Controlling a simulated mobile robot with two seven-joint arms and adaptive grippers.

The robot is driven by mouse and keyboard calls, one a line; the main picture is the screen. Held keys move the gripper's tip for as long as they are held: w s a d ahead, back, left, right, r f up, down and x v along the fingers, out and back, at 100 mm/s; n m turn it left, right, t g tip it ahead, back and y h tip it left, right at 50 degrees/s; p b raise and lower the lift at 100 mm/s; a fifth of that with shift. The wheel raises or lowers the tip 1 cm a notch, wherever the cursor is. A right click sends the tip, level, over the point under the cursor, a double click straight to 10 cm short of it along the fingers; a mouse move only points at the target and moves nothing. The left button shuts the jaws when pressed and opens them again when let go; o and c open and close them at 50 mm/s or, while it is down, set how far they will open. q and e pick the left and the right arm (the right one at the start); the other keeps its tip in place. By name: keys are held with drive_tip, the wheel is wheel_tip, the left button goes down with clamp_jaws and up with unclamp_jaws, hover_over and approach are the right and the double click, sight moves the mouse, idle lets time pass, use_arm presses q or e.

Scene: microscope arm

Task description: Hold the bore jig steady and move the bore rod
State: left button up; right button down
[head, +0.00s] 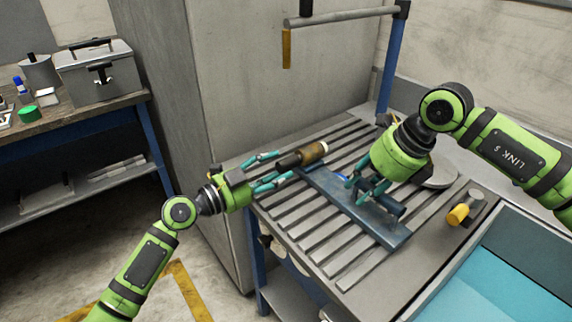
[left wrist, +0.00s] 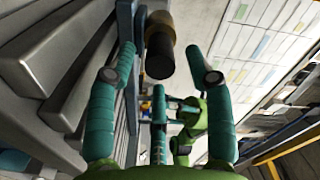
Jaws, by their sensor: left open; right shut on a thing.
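The bore rod (head: 312,153), brown with a black end and a tan tip, lies at the far left edge of the slatted table. My left gripper (head: 284,164) is open around the rod's black end. In the left wrist view the rod (left wrist: 160,55) shows between the spread fingers, with gaps on both sides. The bore jig (head: 335,198) is a long blue plate with a blue cylinder on it, lying across the slats. My right gripper (head: 357,191) is shut on the jig from above; its fingers partly hide the grip.
A yellow-and-grey cylinder (head: 460,214) lies at the table's right side, near a blue basin (head: 510,275). A grey disc (head: 440,173) sits behind my right gripper. A metal bar with a yellow tag (head: 287,48) hangs above. The front slats are clear.

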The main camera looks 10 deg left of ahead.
drive_tip(key=shift+r, duration=0.15)
use_arm(q)
drive_tip(key=v, duration=0.8)
drive_tip(key=shift+r, duration=0.1)
use_arm(e)
drive_tip(key=c, duration=0.8)
unclamp_jaws()
drive_tip(key=shift+s, duration=0.1)
